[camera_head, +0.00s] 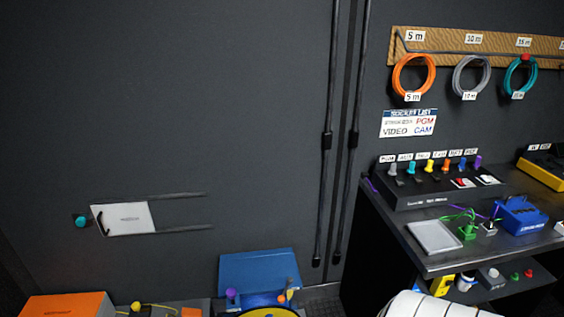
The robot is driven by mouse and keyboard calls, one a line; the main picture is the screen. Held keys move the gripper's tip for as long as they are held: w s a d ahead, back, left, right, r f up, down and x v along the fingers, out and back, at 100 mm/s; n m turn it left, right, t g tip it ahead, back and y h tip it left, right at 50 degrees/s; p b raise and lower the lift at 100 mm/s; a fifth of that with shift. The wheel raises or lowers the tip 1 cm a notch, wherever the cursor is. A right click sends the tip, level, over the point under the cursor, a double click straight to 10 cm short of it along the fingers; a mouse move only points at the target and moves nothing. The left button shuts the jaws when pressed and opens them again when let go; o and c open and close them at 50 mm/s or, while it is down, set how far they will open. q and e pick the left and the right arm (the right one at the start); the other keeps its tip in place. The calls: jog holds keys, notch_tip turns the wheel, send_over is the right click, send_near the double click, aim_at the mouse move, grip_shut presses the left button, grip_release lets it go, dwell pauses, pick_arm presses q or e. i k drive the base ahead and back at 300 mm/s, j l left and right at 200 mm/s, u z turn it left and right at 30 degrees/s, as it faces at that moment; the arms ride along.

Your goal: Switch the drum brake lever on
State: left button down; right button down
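No lever that I can clearly tell as the drum brake lever shows. At the bottom edge, a blue panel (259,270) stands behind a yellow round part (262,307), cut off by the frame, which may be a drum. A purple knob (231,295) and a small orange-topped piece (284,296) stand beside it; I cannot tell whether either is a lever. Neither of my grippers is in view.
A dark bench (460,256) at the right bears a row of coloured knobs (428,166) and a blue box (521,217). Coiled cables (414,75) hang above. An orange box (66,306) is at bottom left. A white rounded shape (440,306) fills the bottom right.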

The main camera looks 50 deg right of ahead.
aim_at(281, 298)
jog(key=z, duration=1.55)
